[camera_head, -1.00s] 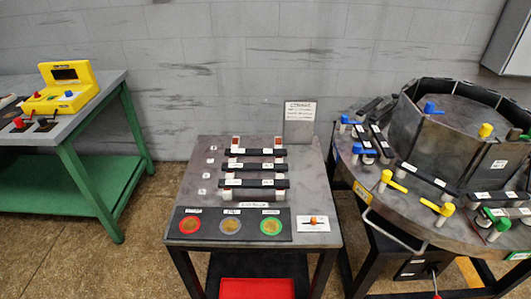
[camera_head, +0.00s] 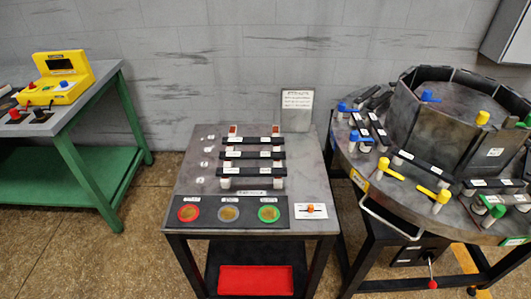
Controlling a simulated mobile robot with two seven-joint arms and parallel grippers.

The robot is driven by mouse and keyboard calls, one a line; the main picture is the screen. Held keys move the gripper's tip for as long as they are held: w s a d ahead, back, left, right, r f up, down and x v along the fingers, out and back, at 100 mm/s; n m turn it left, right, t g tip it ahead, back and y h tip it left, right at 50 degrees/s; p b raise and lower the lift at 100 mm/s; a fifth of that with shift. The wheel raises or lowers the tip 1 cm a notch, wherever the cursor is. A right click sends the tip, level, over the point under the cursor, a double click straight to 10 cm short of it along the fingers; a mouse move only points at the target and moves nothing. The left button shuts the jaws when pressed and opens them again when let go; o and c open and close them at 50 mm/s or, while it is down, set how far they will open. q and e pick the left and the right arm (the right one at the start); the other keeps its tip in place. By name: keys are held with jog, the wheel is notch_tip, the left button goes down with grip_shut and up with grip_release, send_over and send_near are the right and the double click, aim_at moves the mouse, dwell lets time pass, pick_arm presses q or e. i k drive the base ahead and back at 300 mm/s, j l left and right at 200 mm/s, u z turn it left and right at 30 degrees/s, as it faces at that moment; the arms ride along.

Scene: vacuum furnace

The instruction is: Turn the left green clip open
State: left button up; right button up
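A green clip (camera_head: 496,212) sits on the right part of the round grey furnace table (camera_head: 375,182), near its front right rim, beside dark bars with white labels. Its exact turn angle is too small to tell. Another green piece (camera_head: 525,121) shows higher up at the right picture edge, by the dark panelled drum. Any green clip further right is cut off by the picture edge. Neither of my grippers is in view.
Yellow clips (camera_head: 389,169) and blue clips (camera_head: 360,136) stand on the same round table. A metal rail (camera_head: 390,220) juts from its front. A square grey table (camera_head: 195,165) with black bars and three coloured discs stands left of it. A narrow gap separates the tables.

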aim_at(498, 211)
jog(key=z, duration=1.65)
